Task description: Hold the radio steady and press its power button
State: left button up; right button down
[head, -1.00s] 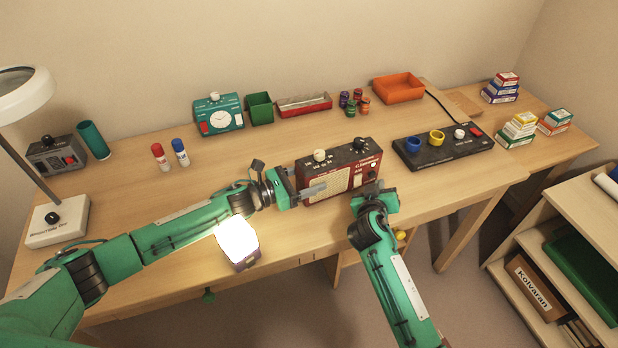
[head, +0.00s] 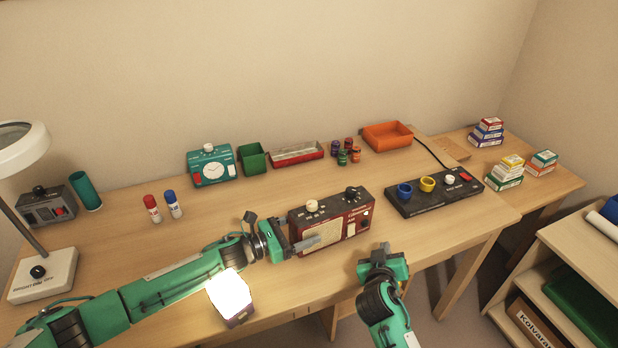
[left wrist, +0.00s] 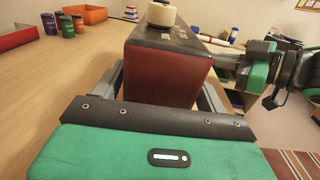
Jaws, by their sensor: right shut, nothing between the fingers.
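The dark red radio (head: 350,228), with a black top and pale front grille, stands upright near the desk's front edge. A cream knob (head: 312,206) and a black knob sit on its top. Small controls show at the right of its front; I cannot tell which is the power button. My left gripper (head: 304,244) is shut on the radio's left end, one finger along the front. In the left wrist view, the radio's end (left wrist: 165,80) fills the space between the fingers. My right gripper (head: 380,254) is shut and empty, in front of the radio's right end, apart from it.
A black panel (head: 436,200) with blue and yellow rings lies right of the radio. Two marker pens and a lamp stand left. A shelf unit is at the lower right.

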pick_arm(q)
jog(key=shift+o, duration=1.1)
